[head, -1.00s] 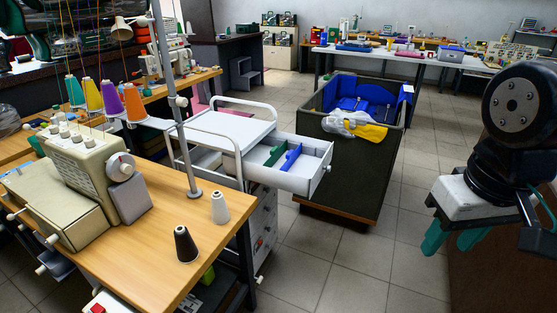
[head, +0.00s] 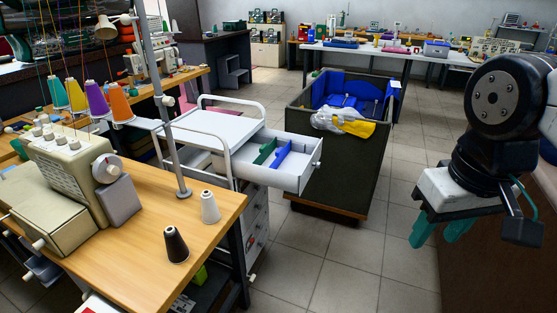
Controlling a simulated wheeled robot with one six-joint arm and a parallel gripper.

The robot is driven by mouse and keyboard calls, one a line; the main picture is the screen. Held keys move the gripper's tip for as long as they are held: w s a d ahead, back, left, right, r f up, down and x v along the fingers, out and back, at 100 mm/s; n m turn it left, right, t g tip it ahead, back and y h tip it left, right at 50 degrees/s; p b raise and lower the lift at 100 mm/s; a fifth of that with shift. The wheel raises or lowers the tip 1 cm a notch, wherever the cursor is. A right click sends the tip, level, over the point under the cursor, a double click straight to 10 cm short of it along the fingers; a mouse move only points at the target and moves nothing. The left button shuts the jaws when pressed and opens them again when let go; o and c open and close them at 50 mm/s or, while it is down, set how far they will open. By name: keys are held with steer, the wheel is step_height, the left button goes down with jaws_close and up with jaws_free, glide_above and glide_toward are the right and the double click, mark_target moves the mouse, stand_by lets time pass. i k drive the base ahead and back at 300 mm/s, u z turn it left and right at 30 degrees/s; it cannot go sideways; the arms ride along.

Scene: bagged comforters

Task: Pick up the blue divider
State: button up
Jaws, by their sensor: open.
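The blue divider (head: 284,158) stands upright inside the open drawer (head: 296,179) of a white trolley, left of the picture's middle. A green divider (head: 264,152) stands beside it on the left. My gripper (head: 439,233) hangs at the right with its two green fingers pointing down. It is open and empty, well to the right of the drawer and apart from it.
A wooden table (head: 150,220) with a sewing machine and thread cones stands in front of the trolley (head: 215,132). A dark bin (head: 340,180) with blue things and a white-yellow bag stands behind the drawer. Tiled floor (head: 325,265) lies clear between drawer and gripper.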

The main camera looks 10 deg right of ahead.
mark_target(279, 158)
steer(key=u, duration=0.2)
steer(key=i, duration=1.25)
steer(key=u, duration=0.55)
